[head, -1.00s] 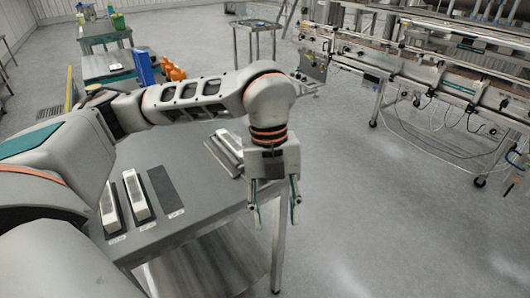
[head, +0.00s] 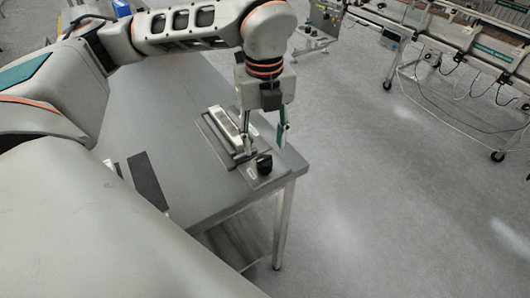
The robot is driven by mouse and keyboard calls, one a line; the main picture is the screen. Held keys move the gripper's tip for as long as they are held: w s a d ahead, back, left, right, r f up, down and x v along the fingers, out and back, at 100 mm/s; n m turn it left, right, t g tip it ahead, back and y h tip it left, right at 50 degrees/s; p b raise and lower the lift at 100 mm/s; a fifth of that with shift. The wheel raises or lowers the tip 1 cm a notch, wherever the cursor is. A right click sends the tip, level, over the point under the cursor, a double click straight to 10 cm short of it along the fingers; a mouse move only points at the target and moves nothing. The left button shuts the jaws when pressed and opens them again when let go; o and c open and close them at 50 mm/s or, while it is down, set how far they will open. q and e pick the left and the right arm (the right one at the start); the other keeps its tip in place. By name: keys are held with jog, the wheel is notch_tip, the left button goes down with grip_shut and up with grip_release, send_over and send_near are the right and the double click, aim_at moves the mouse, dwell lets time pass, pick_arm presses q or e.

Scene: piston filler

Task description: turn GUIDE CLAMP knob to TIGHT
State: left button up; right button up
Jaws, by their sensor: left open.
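A black knob (head: 264,164) stands on a small dark plate at the far right corner of the grey table (head: 200,182). A small pale label (head: 251,173) lies beside it, too small to read. My left gripper (head: 263,144) points down just above the knob. Its two fingers are spread apart with nothing between them. The fingertips appear a little higher than the knob's top in the picture; whether they touch it I cannot tell. My right gripper is not in view.
A pale metal bar in a dark holder (head: 224,130) lies just left of the knob. A dark flat pad (head: 144,174) lies further left. Open floor (head: 390,210) is right of the table. A conveyor machine (head: 460,50) stands at the back right.

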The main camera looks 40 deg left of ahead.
aim_at(264, 160)
pick_arm(q)
notch_tip(264, 160, down, 6)
jog(key=shift+f+b, duration=0.1)
jog(key=shift+b, duration=0.2)
jog(key=c, duration=1.1)
